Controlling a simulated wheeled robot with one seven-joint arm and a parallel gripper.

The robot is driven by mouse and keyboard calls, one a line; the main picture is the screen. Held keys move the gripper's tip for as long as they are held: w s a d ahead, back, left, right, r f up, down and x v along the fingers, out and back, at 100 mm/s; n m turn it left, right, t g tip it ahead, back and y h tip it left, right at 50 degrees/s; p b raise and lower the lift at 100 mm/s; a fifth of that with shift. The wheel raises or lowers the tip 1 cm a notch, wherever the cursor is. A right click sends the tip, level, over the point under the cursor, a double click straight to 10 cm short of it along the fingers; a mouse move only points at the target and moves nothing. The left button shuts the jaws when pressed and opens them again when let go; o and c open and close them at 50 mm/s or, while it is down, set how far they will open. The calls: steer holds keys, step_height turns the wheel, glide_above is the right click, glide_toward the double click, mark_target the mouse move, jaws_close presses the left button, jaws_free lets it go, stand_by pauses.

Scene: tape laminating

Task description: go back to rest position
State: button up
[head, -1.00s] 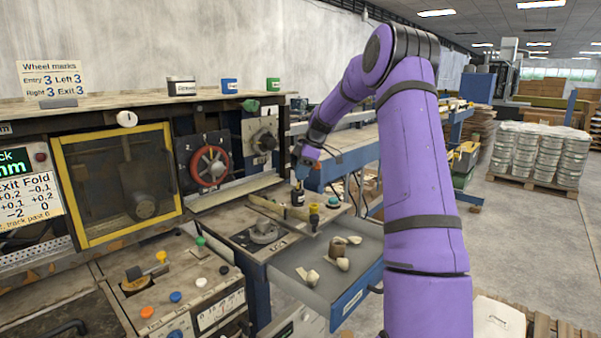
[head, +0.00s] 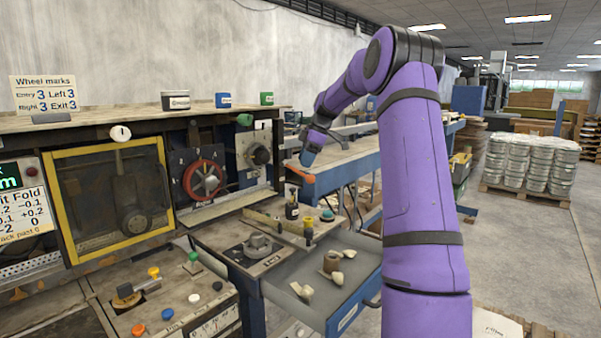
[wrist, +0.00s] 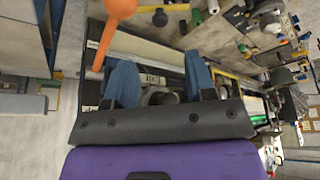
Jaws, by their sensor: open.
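My purple arm reaches over the bench, and my gripper (head: 307,158) is raised above its right end. In the wrist view the two blue fingers of my gripper (wrist: 160,78) stand apart with nothing seen between them. A small dark bottle (head: 292,208) stands on the bench below my gripper, clear of it. An orange piece (head: 301,173) shows just below the fingers in the head view; I cannot tell whether it touches them.
An open grey drawer (head: 345,262) with several pale pieces juts out below the bench. The machine with a yellow-framed window (head: 72,200) and red handwheel (head: 204,178) is at left.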

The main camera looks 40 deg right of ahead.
steer(key=shift+s+d+r, duration=0.15)
steer(key=shift+d+r, duration=0.05)
steer(key=shift+r, duration=0.45)
steer(key=s+a+r+m+h, duration=0.1)
steer(key=s+a+r+m, duration=0.2)
steer(key=a, duration=0.5)
steer(key=s+a+r+h, duration=0.1)
steer(key=s+a+r, duration=0.1)
steer(key=s+a, duration=0.5)
steer(key=s+a+r+m+h, duration=0.1)
steer(key=s+a+r+m, duration=0.15)
steer(key=a, duration=0.65)
steer(key=s+a+f+m+t, duration=0.1)
steer(key=s+a+f, duration=0.1)
steer(key=s, duration=0.6)
steer(key=s+a+f+m, duration=0.2)
steer(key=s+a, duration=0.3)
steer(key=s, duration=0.3)
steer(key=s+a+f+m+t, duration=0.1)
steer(key=s+a+f+m, duration=0.1)
steer(key=s, duration=0.6)
steer(key=shift+a+f+t+h, duration=0.25)
steer(key=shift+a+t+h, duration=0.05)
steer(key=shift+a, duration=0.35)
